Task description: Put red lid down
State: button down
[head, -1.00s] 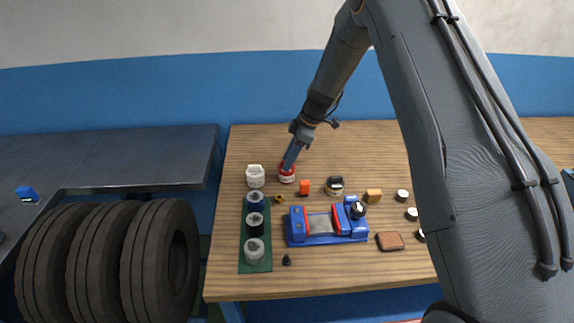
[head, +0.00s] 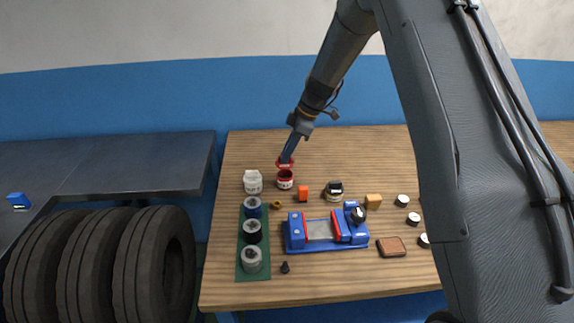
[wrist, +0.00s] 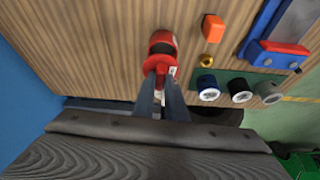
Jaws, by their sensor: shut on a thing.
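The red lid (head: 284,164) is held up just above the red jar (head: 285,181), with a small gap between them in the head view. My gripper (head: 288,157) is shut on the lid. In the wrist view, the lid (wrist: 159,64) is at my fingertips (wrist: 161,82), and the red jar (wrist: 163,39) shows just beyond it. The jar has a white label and stands on the wooden table (head: 370,160); the lid and fingers partly cover its opening in the wrist view.
A white jar (head: 252,182) stands left of the red jar. An orange block (head: 303,194), a brass piece (head: 277,205) and a black-topped jar (head: 334,191) are nearby. A blue vise (head: 327,241) and a green mat (head: 253,275) with several cylinders lie nearer. Table behind the jars is clear.

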notch_tip(320, 180, up, 4)
jog(key=shift+r+b, duration=0.15)
jog(key=shift+b, duration=0.6)
jog(key=shift+a+r, duration=0.25)
jog(key=shift+r, duration=0.05)
jog(key=w+a+f+n+b, duration=0.1)
jog(key=a+f+b, duration=0.1)
jog(key=a, duration=0.8)
jog(key=a+f+b, duration=0.2)
jog(key=a, duration=0.8)
jog(key=shift+a+f+p, duration=0.15)
jog(key=shift+f+p, duration=1.85)
jog(key=shift+f, duration=3)
jog(key=shift+f, duration=0.1)
jog(key=c, duration=1.9)
grip_release()
jog(key=shift+o, duration=0.5)
